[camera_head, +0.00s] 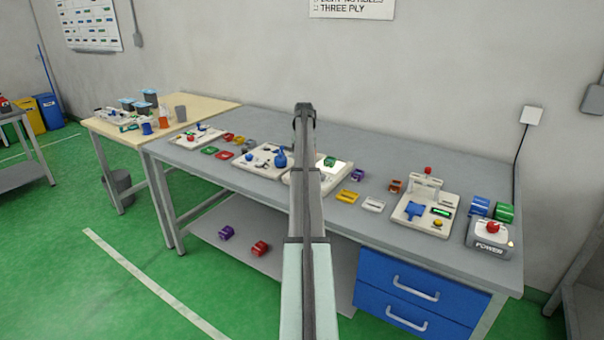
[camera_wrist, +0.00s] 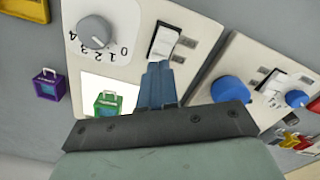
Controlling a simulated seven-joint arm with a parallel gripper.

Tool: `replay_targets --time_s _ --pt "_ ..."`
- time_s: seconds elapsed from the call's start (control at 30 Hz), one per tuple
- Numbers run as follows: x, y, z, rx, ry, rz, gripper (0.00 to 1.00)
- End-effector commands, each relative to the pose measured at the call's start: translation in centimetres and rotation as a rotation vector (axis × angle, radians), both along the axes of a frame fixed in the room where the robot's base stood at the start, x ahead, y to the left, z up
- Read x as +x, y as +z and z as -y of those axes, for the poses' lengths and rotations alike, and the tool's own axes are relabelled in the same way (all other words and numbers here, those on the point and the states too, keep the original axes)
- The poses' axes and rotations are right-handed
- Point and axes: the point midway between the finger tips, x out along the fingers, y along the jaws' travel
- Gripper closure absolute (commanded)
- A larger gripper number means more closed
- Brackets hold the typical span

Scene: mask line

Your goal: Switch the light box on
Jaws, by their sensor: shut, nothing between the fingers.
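The light box (camera_wrist: 200,20) is a cream panel in the wrist view. It has a grey dial (camera_wrist: 94,33) marked with numbers, a white rocker switch (camera_wrist: 164,40) in a dark frame, and a bright white window (camera_wrist: 123,88). A green block (camera_wrist: 106,103) sits on the window. My gripper (camera_wrist: 159,68) is shut and empty, its fingertips at the near end of the rocker; I cannot tell whether they touch it. In the head view my arm hides the switch and the gripper, while the bright window (camera_head: 342,168) shows to the right of the arm.
A purple block (camera_wrist: 47,85) lies left of the box in the wrist view. A cream panel with a blue knob (camera_wrist: 230,90) stands close on the right. In the head view, yellow (camera_head: 347,196) and white (camera_head: 373,204) pieces lie right of the box, before another station (camera_head: 412,213).

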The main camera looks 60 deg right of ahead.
Motion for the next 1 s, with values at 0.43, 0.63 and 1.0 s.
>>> replay_targets --time_s 0.43,0.63,1.0 --pt "0.0 2.9 0.0 -0.001 0.000 0.001 1.00" --pt "0.0 4.0 0.0 0.000 0.000 0.000 1.00" --pt "0.0 4.0 0.0 0.001 0.000 -0.001 1.00"
